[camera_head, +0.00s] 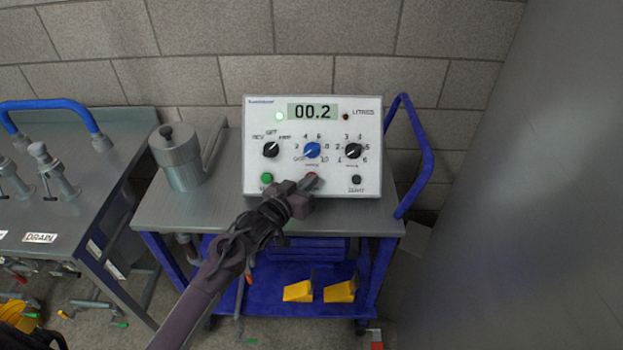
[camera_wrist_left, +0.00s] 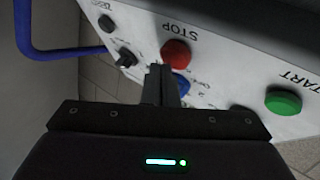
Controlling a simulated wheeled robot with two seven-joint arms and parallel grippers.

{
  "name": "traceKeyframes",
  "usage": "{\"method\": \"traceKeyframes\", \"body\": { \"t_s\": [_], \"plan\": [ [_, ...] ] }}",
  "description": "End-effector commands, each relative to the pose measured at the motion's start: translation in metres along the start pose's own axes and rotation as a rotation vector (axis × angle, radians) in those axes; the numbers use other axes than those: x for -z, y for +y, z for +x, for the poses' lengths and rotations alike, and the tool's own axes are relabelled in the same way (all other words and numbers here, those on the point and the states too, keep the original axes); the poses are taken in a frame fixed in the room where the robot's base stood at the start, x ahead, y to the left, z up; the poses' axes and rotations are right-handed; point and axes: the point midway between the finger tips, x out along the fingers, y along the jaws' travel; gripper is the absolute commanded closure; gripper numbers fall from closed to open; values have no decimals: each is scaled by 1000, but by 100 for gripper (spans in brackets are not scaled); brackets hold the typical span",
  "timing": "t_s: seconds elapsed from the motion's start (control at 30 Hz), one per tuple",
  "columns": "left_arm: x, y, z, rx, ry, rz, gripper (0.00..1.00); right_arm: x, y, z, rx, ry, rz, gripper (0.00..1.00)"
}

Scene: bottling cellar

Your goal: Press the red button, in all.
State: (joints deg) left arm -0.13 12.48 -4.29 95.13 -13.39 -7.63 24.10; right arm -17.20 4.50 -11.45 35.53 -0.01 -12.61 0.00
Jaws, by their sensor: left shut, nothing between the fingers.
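The red button (camera_head: 312,179) is on the lower middle of a white control box (camera_head: 371,125), partly covered by my left gripper (camera_head: 305,190). In the left wrist view the red button (camera_wrist_left: 176,53) shows clearly, with the word STOP beside it. My left gripper (camera_wrist_left: 161,70) is shut and empty. Its fingertips point at the panel close to the red button; I cannot tell whether they touch it. The display (camera_head: 313,112) reads 00.2. My right gripper is not in view.
A green START button (camera_head: 266,180) and a black button (camera_head: 356,180) flank the red one. Several knobs sit above, the middle one blue (camera_head: 312,150). The box stands on a blue-framed cart (camera_head: 170,213) with a metal canister (camera_head: 178,160). A grey wall (camera_head: 530,200) is at right.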

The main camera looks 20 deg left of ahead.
Motion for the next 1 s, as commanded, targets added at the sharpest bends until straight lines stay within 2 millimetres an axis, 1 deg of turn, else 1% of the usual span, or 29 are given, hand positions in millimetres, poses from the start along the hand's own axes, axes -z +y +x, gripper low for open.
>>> {"method": "traceKeyframes", "body": {
  "t_s": [1.0],
  "plan": [
    [-6, -5, 7, 0, -2, 0, 100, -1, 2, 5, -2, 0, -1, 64]
  ]
}}
